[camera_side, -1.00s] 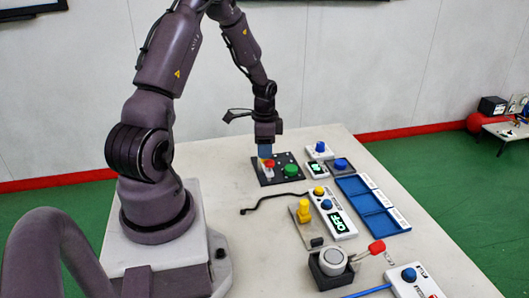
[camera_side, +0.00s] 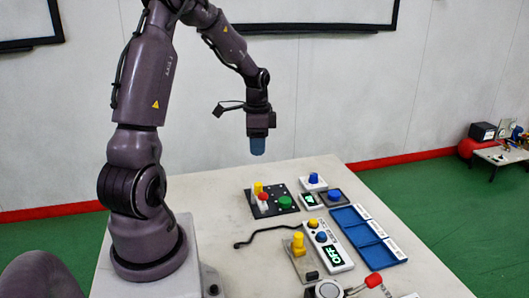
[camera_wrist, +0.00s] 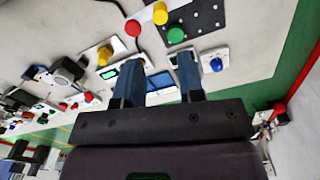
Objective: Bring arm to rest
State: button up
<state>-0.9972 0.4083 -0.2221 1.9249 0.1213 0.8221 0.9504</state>
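My gripper (camera_side: 257,147) hangs in the air above the table's back part, fingers pointing down and clear of everything below. In the wrist view its two blue fingers (camera_wrist: 160,66) stand apart with nothing held between them. Below it is a black perforated plate (camera_side: 277,191) with a yellow button (camera_side: 258,187), a red button (camera_side: 263,197) and a green button (camera_side: 285,202). The wrist view also shows the red button (camera_wrist: 133,28), the yellow button (camera_wrist: 160,13) and the green button (camera_wrist: 176,34).
Right of the plate are two blue buttons (camera_side: 314,178) (camera_side: 334,194) and a blue tray (camera_side: 371,232). In front are a box showing OFF (camera_side: 334,256), a yellow knob (camera_side: 298,243) and a red-tipped lever (camera_side: 373,280). A black cable (camera_side: 272,232) lies on the table (camera_side: 230,238).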

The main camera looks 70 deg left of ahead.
jog(key=s+d+r+n+t, duration=0.1)
jog(key=s+d+r+t, duration=0.1)
jog(key=d+r, duration=0.3)
jog(key=s+d+r+n+t, duration=0.1)
jog(key=d+r, duration=0.4)
jog(key=d, duration=0.8)
jog(key=s+d+r+t, duration=0.2)
jog(key=d+r, duration=0.3)
jog(key=d, duration=0.4)
jog(key=shift+s+d+n+t, duration=0.3)
jog(key=shift+s+n, duration=0.1)
jog(key=shift+s, duration=0.35)
